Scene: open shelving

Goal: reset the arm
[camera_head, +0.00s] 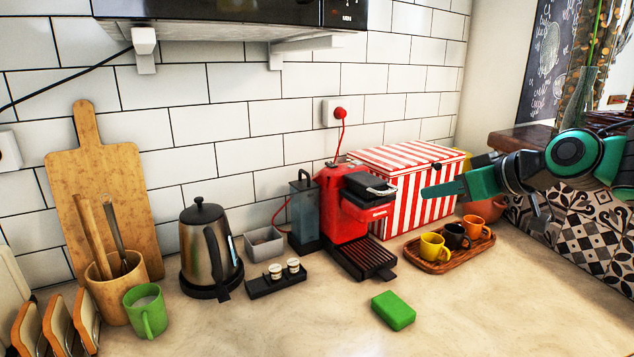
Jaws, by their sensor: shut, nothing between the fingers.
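My gripper (445,190) is at the right, held above the counter and pointing left. Its green fingers are together and hold nothing. It hangs in front of the red-and-white striped box (400,211) and above the wooden tray of cups. My arm reaches in from the right edge of the view. The fingertips are a little to the right of the red coffee machine (338,208) in the picture; I cannot tell the exact depth between them.
A wooden tray (436,267) with a yellow cup (433,246) and other cups stands below my gripper. A green sponge (393,310) lies in front. A kettle (205,250), green mug (146,311) and cutting board (100,170) are left. The front right counter is clear.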

